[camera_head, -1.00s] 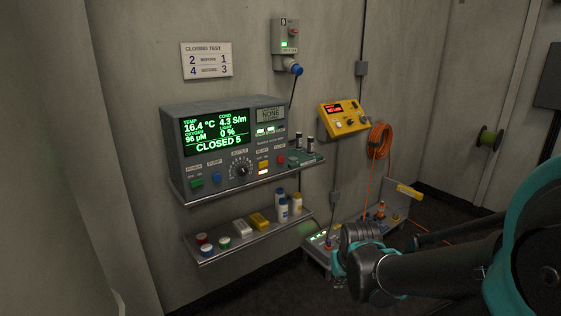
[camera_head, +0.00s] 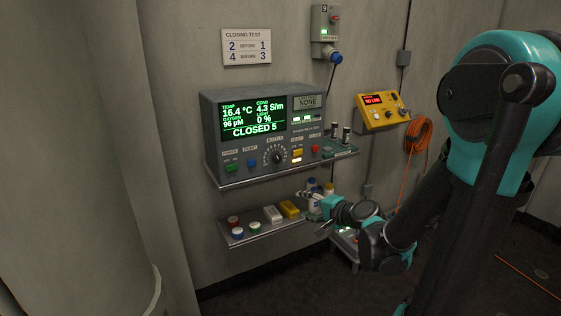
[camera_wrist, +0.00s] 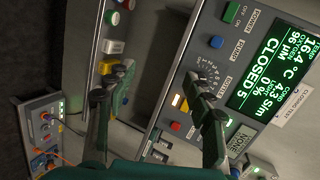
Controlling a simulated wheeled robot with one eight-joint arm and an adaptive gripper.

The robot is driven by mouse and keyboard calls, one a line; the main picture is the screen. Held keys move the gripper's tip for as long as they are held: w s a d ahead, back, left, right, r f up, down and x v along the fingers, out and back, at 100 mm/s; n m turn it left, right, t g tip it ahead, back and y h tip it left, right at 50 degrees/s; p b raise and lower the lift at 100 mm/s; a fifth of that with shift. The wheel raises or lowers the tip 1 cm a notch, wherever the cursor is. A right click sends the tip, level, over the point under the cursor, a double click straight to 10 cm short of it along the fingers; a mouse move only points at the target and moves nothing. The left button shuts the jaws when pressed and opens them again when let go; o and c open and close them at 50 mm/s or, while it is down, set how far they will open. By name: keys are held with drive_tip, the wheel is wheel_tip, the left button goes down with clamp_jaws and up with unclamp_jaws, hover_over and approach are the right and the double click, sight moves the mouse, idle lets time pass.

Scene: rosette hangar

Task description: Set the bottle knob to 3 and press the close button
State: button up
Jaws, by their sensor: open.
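The grey control box (camera_head: 262,118) stands on the upper shelf; its screen (camera_head: 253,115) reads CLOSED 5. The black bottle knob (camera_head: 277,156) with a ring of marks is on its front; its pointer setting is too small to read. Right of it are a yellow button (camera_head: 297,152) and a red button (camera_head: 315,149); I cannot read which is labelled close. My gripper (camera_head: 313,212) is open and empty, below and in front of the box, near the lower shelf. In the wrist view, one finger of my gripper (camera_wrist: 148,84) partly covers the area by the knob (camera_wrist: 207,77).
A yellow box (camera_head: 381,112) reading NO LINK and an orange cable coil (camera_head: 417,138) are on the right wall. A Closing Test sign (camera_head: 246,47) hangs above.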

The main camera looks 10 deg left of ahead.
drive_tip(key=w+a+r+m+t+y, duration=0.1)
drive_tip(key=w+r+m+t, duration=0.35)
drive_tip(key=w+m, duration=0.35)
drive_tip(key=m, duration=0.2)
approach(278, 159)
drive_tip(key=x, duration=0.9)
drive_tip(key=c, duration=1.2)
